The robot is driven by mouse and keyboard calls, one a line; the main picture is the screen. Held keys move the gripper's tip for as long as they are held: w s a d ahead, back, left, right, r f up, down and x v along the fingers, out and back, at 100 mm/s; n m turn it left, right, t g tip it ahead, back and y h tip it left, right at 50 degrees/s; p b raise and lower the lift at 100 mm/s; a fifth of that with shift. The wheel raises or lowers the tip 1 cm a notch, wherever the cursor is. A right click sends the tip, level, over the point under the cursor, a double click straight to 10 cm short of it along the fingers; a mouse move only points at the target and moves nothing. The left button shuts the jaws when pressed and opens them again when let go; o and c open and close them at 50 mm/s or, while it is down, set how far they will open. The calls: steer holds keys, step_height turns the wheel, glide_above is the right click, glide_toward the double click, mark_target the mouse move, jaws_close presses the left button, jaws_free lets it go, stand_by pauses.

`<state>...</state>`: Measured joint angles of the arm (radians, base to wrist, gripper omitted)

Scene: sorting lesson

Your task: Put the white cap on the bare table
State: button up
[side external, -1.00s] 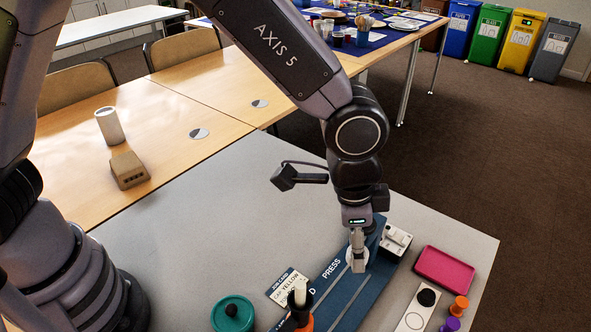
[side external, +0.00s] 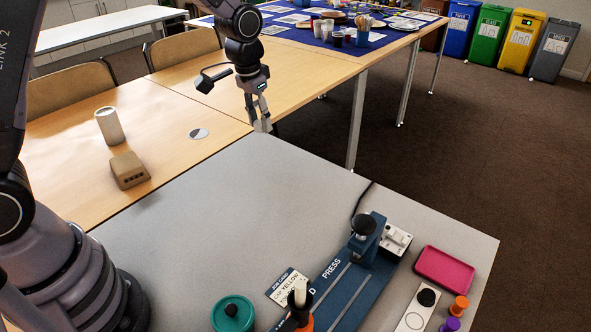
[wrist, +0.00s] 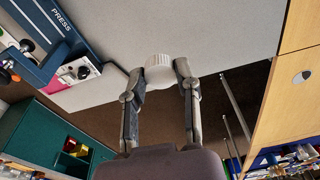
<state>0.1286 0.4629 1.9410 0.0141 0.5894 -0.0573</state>
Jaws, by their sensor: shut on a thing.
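The white cap (wrist: 158,66) is ribbed and round, and in the wrist view it sits between the two fingertips of my gripper (wrist: 161,78). My gripper is shut on it. In the side view my gripper (side external: 262,125) hangs at the far corner of the grey table (side external: 215,190), near the join with the wooden tables. The cap is small and hard to make out there. In the wrist view the cap shows against the grey tabletop near its edge, with dark floor beyond. The exact height above the surface is hard to tell.
A blue press (side external: 366,240) stands on the grey table. A pink tray (side external: 444,266), a teal round container (side external: 233,313) and a job card (side external: 287,284) lie near it. A brown block (side external: 129,170) and white cylinder (side external: 109,126) are at left. Much of the grey top is clear.

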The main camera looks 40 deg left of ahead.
steer(key=s+a+n, duration=0.3)
steer(key=a, duration=0.6)
steer(key=s+a+n+y, duration=0.1)
steer(key=s+a+n, duration=0.3)
steer(key=a, duration=0.6)
steer(key=s+a+n, duration=0.3)
steer(key=a, duration=0.6)
glide_above(185, 157)
steer(key=shift+g, duration=0.3)
step_height(185, 157, down, 21)
steer(key=shift+s+d+r, duration=0.1)
steer(key=shift+s+d, duration=0.05)
steer(key=shift+f, duration=1.6)
steer(key=shift+f, duration=0.15)
steer(key=o, duration=0.6)
steer(key=shift+o, duration=0.2)
